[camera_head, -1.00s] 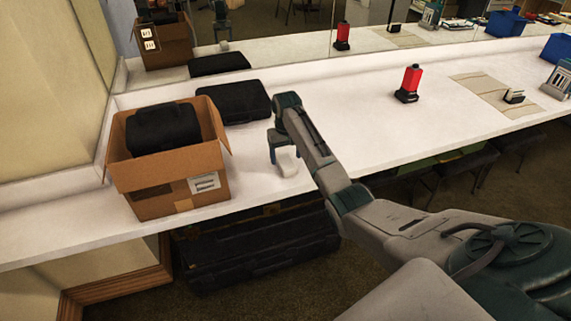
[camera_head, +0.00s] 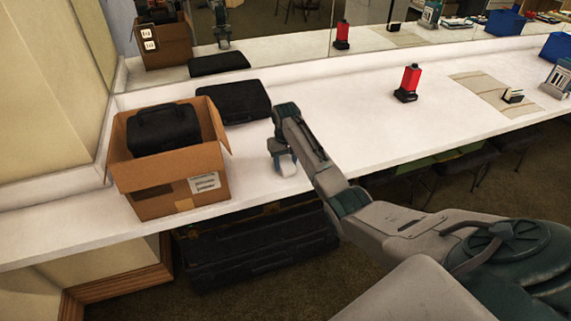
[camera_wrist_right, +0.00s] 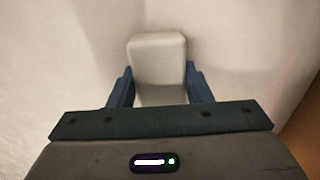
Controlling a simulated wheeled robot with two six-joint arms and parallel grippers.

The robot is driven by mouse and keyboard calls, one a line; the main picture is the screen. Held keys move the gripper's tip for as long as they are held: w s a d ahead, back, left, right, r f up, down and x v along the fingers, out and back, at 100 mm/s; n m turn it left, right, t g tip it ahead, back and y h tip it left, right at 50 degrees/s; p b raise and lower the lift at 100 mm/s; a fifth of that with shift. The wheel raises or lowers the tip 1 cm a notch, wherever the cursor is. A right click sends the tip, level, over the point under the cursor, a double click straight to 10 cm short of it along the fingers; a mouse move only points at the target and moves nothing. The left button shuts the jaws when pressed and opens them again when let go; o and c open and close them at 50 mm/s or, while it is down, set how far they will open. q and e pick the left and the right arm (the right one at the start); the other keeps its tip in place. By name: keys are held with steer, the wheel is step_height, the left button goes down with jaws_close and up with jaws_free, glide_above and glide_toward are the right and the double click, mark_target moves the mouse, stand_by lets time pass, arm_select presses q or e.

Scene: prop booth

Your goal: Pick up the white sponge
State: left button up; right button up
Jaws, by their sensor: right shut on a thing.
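The white sponge (camera_head: 287,165) is on or just above the white counter, right of the cardboard box; I cannot tell whether it still touches the counter. My right gripper (camera_head: 280,156) points down over it. In the right wrist view the sponge (camera_wrist_right: 157,62) is a pale rounded block between the two blue fingers of the right gripper (camera_wrist_right: 158,90), which are shut on it. The fingers partly hide the sponge in the head view. My left gripper is in neither view.
An open cardboard box (camera_head: 165,185) with a black case (camera_head: 163,130) in it stands to the left. A flat black case (camera_head: 233,103) lies behind. A red and black object (camera_head: 409,84) and a striped cloth (camera_head: 487,90) are farther right. A mirror lines the back.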

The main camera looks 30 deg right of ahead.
mark_target(287, 163)
steer(key=shift+r, duration=0.1)
steer(key=r, duration=0.1)
steer(key=r+b, duration=0.1)
steer(key=r, duration=0.1)
steer(key=shift+s+d+r, duration=0.1)
steer(key=shift+s, duration=0.3)
steer(key=s+d+r+b, duration=0.1)
steer(key=s, duration=1.4)
steer(key=shift+r, duration=0.3)
steer(key=o, duration=0.4)
steer(key=c, duration=0.3)
steer(key=shift+d, duration=0.1)
